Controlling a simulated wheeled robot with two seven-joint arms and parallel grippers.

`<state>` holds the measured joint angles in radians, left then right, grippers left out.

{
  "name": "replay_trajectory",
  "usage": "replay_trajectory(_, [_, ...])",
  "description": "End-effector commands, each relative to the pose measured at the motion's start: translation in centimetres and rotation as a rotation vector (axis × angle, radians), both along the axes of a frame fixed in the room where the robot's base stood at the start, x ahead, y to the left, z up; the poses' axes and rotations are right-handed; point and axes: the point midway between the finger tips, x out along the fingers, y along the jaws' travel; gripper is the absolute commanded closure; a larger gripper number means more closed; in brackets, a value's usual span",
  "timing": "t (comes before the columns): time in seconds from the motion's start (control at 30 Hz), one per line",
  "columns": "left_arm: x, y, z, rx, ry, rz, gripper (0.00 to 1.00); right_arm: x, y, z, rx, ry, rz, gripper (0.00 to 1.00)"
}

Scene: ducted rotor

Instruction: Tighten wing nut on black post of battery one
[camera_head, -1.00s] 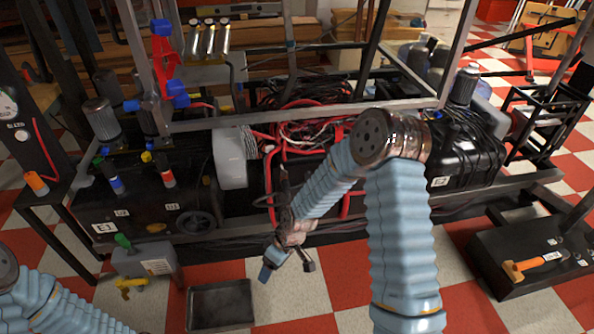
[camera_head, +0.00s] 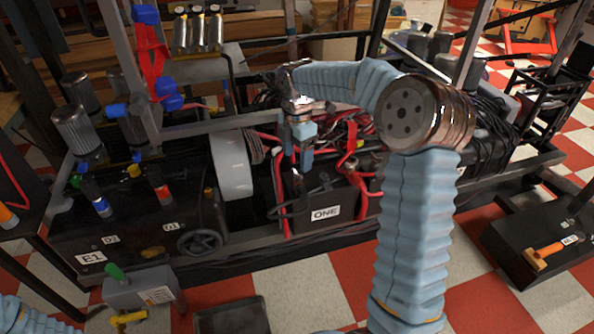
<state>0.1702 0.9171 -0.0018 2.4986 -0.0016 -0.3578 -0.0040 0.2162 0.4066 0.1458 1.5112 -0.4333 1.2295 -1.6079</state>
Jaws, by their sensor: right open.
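Battery one is the black box labelled ONE (camera_head: 325,214) in the middle of the machine. Red cables run up beside and above it. My right gripper (camera_head: 297,158) points down over the left rear part of this battery. Its two blue fingers are open, with a narrow gap between them. I cannot tell whether anything lies between the fingertips. The black post and its wing nut are too small or hidden by the gripper and cables to make out. My left gripper is out of view; only a bit of my left arm shows at the bottom left.
A metal frame rail crosses behind the battery, and an upright post stands at the left. A white round drum (camera_head: 231,165) is left of the battery. A grey box with a green knob (camera_head: 140,290) and a dark tray (camera_head: 232,318) are in front on the checkered floor.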

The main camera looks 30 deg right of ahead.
Motion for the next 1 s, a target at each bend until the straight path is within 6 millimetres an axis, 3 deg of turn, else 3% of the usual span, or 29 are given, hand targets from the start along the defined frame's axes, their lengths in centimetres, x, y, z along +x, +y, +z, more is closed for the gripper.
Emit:
replay_trajectory(0.1, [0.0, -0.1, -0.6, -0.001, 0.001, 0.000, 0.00, 0.0, 0.0, -2.5, 0.000, 0.001, -0.002, 0.30])
replay_trajectory(0.23, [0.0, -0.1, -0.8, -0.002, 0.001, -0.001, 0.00, 0.0, 0.0, -4.1, 0.001, 0.001, -0.002, 0.30])
replay_trajectory(0.63, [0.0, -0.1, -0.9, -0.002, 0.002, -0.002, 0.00, 0.0, 0.0, -4.8, 0.001, -0.001, -0.002, 0.30])
replay_trajectory(1.0, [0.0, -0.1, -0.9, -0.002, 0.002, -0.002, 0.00, 0.0, 0.0, -4.8, 0.001, -0.001, -0.002, 0.86])
